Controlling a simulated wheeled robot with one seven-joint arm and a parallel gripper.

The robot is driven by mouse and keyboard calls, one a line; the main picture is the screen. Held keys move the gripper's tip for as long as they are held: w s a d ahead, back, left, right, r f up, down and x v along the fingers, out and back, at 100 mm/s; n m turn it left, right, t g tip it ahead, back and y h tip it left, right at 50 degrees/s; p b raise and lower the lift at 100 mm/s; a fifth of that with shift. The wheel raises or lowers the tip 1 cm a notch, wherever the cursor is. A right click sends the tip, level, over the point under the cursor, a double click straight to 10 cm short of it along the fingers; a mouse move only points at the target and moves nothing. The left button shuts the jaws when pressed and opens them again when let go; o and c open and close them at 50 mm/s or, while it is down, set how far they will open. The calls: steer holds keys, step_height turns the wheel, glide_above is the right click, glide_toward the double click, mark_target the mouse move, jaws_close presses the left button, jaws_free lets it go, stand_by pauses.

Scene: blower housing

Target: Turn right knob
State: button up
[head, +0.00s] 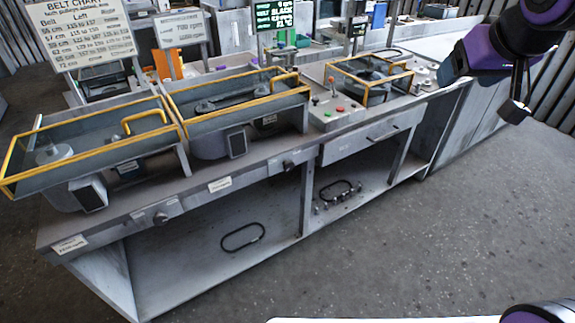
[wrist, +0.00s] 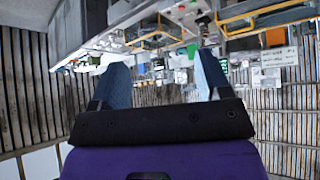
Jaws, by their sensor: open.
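The right knob (head: 288,166) sits on the front edge of the grey bench (head: 120,212), below the middle yellow-framed guard. A left knob (head: 161,218) sits farther left on the same edge. My gripper (head: 517,103) is at the upper right in the head view, in the air beyond the bench's right part and well away from both knobs. In the wrist view my gripper (wrist: 162,75) shows two blue fingers spread apart with nothing between them. I cannot make out either knob in the wrist view, where the scene appears upside down.
Yellow-framed guards (head: 237,96) stand along the bench top. A control panel (head: 338,106) with buttons and a lever is right of the middle guard. Black belts (head: 242,237) lie on the lower shelf. The grey floor (head: 430,230) in front is clear.

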mark_target(290, 168)
steer(key=w+a+f+n+t+y, duration=0.1)
steer(key=w+a+f+t+y, duration=0.1)
steer(key=w+a+f, duration=0.8)
steer(key=w+a+f+n+t+y, duration=0.25)
steer(key=w+f, duration=0.55)
steer(key=w, duration=0.6)
steer(key=w+a+f+t+y, duration=0.1)
steer(key=a+f, duration=0.3)
steer(key=f, duration=0.4)
steer(key=w+a+f+y, duration=0.15)
steer(key=a+f, duration=0.25)
steer(key=f, duration=0.4)
steer(key=s+a+f+t+y, duration=0.1)
steer(key=s+a+f, duration=0.15)
steer(key=f, duration=0.45)
steer(key=s+a+f+t+y, duration=0.1)
steer(key=s+f+y, duration=0.1)
steer(key=s+f, duration=0.3)
steer(key=shift+n, duration=0.25)
steer(key=x, duration=0.3)
steer(key=f+x, duration=0.1)
steer(key=x, duration=0.7)
steer(key=shift+w+f, duration=0.25)
steer(key=shift+w, duration=0.1)
steer(key=c, duration=0.9)
steer(key=shift+d, duration=0.1)
steer(key=shift+c, duration=0.2)
